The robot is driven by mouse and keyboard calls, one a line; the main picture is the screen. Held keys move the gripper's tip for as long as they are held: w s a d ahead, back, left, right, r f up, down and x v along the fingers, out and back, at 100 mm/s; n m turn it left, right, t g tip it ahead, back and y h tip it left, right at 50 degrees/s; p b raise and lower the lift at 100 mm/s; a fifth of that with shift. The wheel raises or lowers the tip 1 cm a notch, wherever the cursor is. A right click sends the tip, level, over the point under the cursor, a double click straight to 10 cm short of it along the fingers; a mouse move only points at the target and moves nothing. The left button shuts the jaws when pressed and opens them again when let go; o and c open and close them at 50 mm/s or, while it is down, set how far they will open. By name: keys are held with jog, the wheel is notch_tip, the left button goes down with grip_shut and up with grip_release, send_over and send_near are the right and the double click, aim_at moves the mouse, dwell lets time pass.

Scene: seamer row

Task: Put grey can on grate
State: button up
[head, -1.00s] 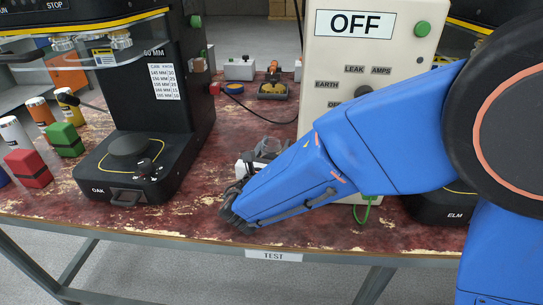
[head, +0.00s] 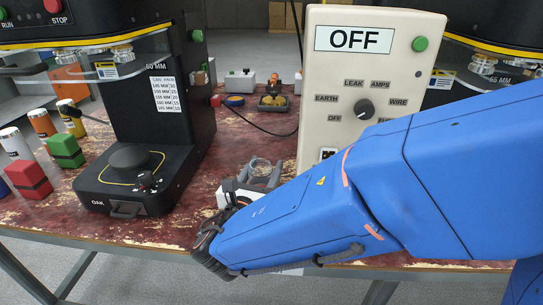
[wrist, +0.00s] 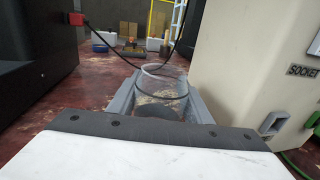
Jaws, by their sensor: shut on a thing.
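My gripper (head: 250,178) is shut on a clear, glass-like round container (wrist: 163,82), low over the bench in front of the tester box. Its rim also shows between the fingers in the head view (head: 261,165). In the wrist view its wall is see-through, with a dark disc low at the near side. I cannot tell whether it touches the bench. I see no plainly grey can; a whitish can (head: 16,144) stands at the far left beside an orange can (head: 43,124) and a yellow can (head: 70,117). I cannot make out a grate.
The black OAK seamer (head: 124,190) stands left of my gripper. The cream tester box (head: 360,95), reading OFF, stands close on the right. Red (head: 28,175) and green (head: 66,151) blocks sit at left. A black cable crosses the bench behind. Worn red bench top (head: 170,220) is bare in front.

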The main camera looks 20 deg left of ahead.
aim_at(257, 184)
jog(key=s, duration=0.8)
jog(key=shift+s+d, duration=0.2)
jog(key=shift+s, duration=0.05)
